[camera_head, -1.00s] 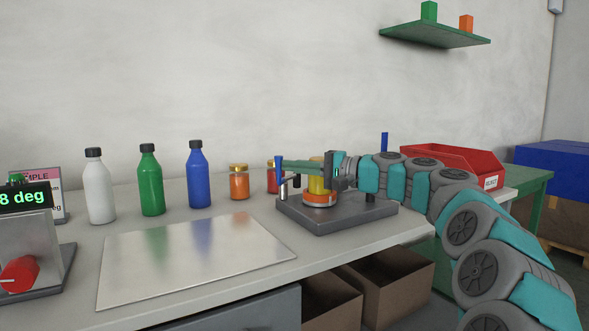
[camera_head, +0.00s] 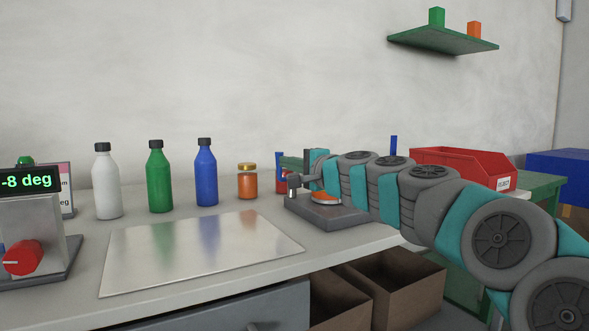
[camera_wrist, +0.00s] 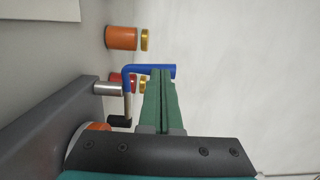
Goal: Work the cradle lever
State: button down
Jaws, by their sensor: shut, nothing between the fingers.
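The cradle (camera_head: 335,215) is a dark grey base at the bench's right end, with an orange ring (camera_head: 326,197) on it. The blue lever (camera_head: 279,160) stands at its left side. In the wrist view the lever (camera_wrist: 138,69) is bent, beside a metal pin (camera_wrist: 108,88) and a black-tipped rod (camera_wrist: 119,122). My gripper (camera_head: 284,161) has its green fingers shut together and empty. In the wrist view its fingertips (camera_wrist: 161,72) overlap the lever's blue bar; I cannot tell whether they touch. My arm hides much of the cradle's upper part.
White (camera_head: 107,185), green (camera_head: 159,180) and blue (camera_head: 206,175) bottles and an orange jar (camera_head: 247,183) stand along the back. A metal plate (camera_head: 200,255) lies in front. A display (camera_head: 28,181) reads -8 deg. A red bin (camera_head: 460,165) stands right.

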jog(key=shift+w+a+m+t+h, duration=0.1)
jog(key=shift+a+m+t+h, duration=0.55)
jog(key=shift+h, duration=0.25)
jog(key=shift+a, duration=0.15)
